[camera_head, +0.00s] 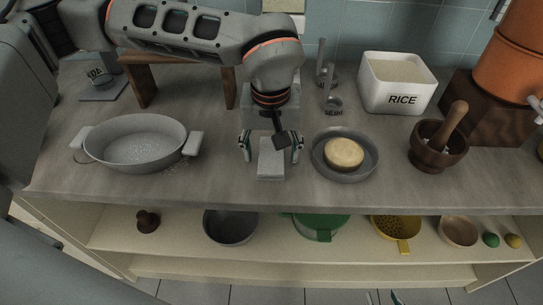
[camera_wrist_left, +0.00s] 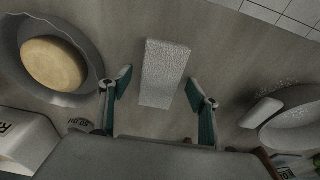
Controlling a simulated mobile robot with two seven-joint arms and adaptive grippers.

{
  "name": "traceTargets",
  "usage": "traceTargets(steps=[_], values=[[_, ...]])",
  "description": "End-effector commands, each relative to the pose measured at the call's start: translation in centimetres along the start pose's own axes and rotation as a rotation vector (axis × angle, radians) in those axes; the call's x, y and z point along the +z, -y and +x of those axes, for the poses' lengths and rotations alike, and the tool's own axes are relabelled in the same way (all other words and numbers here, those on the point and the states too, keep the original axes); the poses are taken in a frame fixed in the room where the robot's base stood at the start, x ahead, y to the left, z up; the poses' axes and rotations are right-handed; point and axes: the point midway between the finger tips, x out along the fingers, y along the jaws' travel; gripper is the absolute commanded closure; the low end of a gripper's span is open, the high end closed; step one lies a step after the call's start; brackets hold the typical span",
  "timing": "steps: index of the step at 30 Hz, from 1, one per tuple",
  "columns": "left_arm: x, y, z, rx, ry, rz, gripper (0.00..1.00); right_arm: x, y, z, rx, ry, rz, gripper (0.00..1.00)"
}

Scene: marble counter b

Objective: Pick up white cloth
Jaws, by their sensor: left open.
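The white cloth (camera_head: 271,163) is a small pale folded block lying on the counter, between a white dish and a grey plate. It shows in the left wrist view as a textured white rectangle (camera_wrist_left: 165,74). My left gripper (camera_head: 271,150) is open above the cloth, with one finger on each side. In the left wrist view the fingertips (camera_wrist_left: 158,82) stand apart from the cloth's long sides, with gaps on both sides. The cloth's near end in the head view is in plain sight.
A white two-handled dish (camera_head: 134,142) stands left of the cloth. A grey plate (camera_head: 368,165) with a round yellow item (camera_head: 344,153) stands close on the right. Further right are a RICE container (camera_head: 396,84) and a wooden mortar (camera_head: 437,157). The counter's front edge is near.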

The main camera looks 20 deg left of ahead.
Motion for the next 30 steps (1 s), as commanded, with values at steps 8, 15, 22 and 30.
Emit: traceTargets(steps=[8, 15, 22, 30], values=[[0.0, 0.0, -0.1, 0.001, -0.001, 0.000, 0.70, -0.4, -0.2, 0.1, 0.002, -0.007, -0.001, 0.60], [0.0, 0.0, -0.1, 0.001, -0.001, 0.000, 0.80, 0.0, 0.0, -0.1, 0.000, 0.001, 0.001, 0.60], [-0.1, 0.0, -0.5, 0.001, -0.002, -0.001, 0.80, 0.4, 0.3, -0.4, -0.004, 0.009, 0.003, 0.60], [-0.7, -0.1, -4.0, 0.004, -0.006, -0.001, 0.80, -0.1, 0.3, -0.6, -0.005, 0.005, 0.006, 0.60]])
